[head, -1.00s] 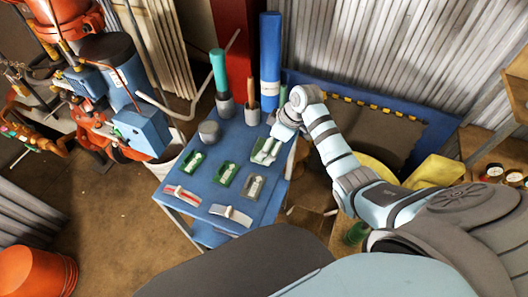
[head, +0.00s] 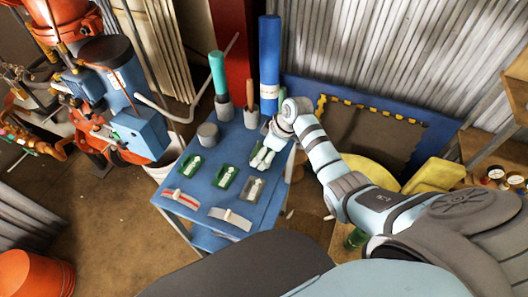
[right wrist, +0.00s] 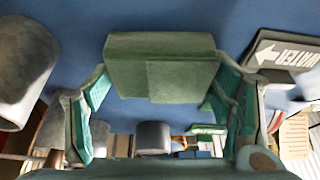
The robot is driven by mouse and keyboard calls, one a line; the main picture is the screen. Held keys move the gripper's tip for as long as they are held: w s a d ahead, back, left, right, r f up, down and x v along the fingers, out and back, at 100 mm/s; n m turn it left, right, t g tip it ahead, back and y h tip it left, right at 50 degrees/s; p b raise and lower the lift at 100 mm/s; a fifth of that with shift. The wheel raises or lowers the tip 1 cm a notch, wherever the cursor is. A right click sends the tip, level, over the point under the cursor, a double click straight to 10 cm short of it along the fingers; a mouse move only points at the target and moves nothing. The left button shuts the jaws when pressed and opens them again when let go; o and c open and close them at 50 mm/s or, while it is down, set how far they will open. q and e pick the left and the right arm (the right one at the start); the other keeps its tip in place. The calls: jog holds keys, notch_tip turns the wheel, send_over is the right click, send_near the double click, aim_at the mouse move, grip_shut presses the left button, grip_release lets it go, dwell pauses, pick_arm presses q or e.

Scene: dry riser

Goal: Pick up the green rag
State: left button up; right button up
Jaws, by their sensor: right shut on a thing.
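The green rag (right wrist: 160,67) is a folded, blocky pad in the right wrist view, against the blue table top (right wrist: 230,20). My right gripper (right wrist: 158,85) has its teal-padded fingers on either side of the rag and is shut on it. In the head view my right gripper (head: 262,162) is over the right side of the blue table (head: 212,200), and it mostly hides the rag. I cannot tell whether the rag still touches the table. My left gripper is not in view.
Yellow items (head: 437,172) lie to the right.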

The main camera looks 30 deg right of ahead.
notch_tip(320, 180, up, 20)
jog(key=p, duration=0.3)
jog(key=o, duration=0.4)
jog(key=shift+c, duration=1.4)
